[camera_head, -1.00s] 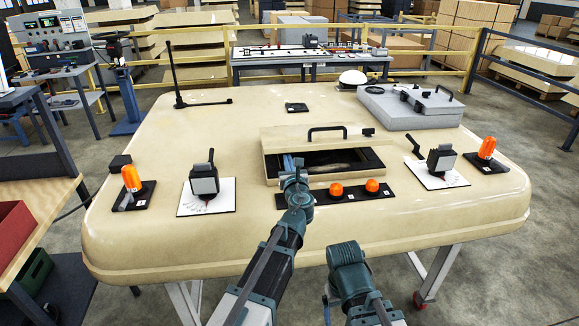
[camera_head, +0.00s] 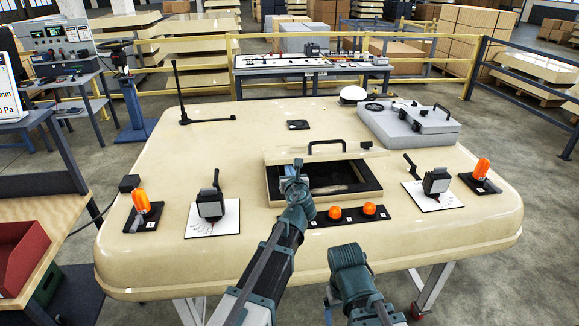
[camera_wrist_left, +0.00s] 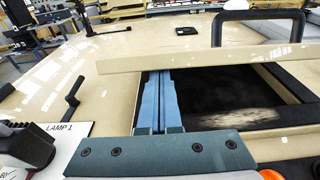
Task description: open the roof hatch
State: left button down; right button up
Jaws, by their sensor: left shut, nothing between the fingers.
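The roof hatch is a beige lid (camera_head: 362,153) with a black handle (camera_head: 327,147), set in the large beige cab roof (camera_head: 400,235). The lid is raised and tilted over a dark opening (camera_head: 350,185). My left gripper (camera_head: 293,168) reaches over the opening's left part. In the left wrist view its blue fingers (camera_wrist_left: 156,100) are together and empty, with tips at the lid's lower edge (camera_wrist_left: 200,60). Whether they touch it, I cannot tell. The handle (camera_wrist_left: 262,15) stands above. My right gripper is out of view; only part of that arm shows.
Two orange lamps (camera_head: 352,211) sit just in front of the opening. Lever boxes stand left (camera_head: 211,204) and right (camera_head: 436,181), with orange beacons (camera_head: 141,200) (camera_head: 481,168) outside them. A grey hatch panel (camera_head: 410,125) lies at back right. A thin antenna (camera_head: 181,95) rises at back left.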

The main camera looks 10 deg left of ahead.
aim_at(288, 158)
pick_arm(q)
jog(key=shift+g, duration=0.5)
jog(key=r+p, duration=0.2)
jog(key=w+r+p, duration=0.1)
jog(key=r+p, duration=0.1)
jog(key=w+r+p, duration=0.1)
jog(key=r+p, duration=0.1)
jog(key=shift+a, duration=0.35)
jog(key=w+a+r+p, duration=0.2)
jog(key=w+r+p, duration=0.6)
jog(key=w+a+r+p, duration=0.3)
jog(key=w+r+p, duration=0.5)
jog(key=shift+w+a, duration=0.15)
jog(key=shift+w, duration=0.1)
jog(key=shift+s+r, duration=0.1)
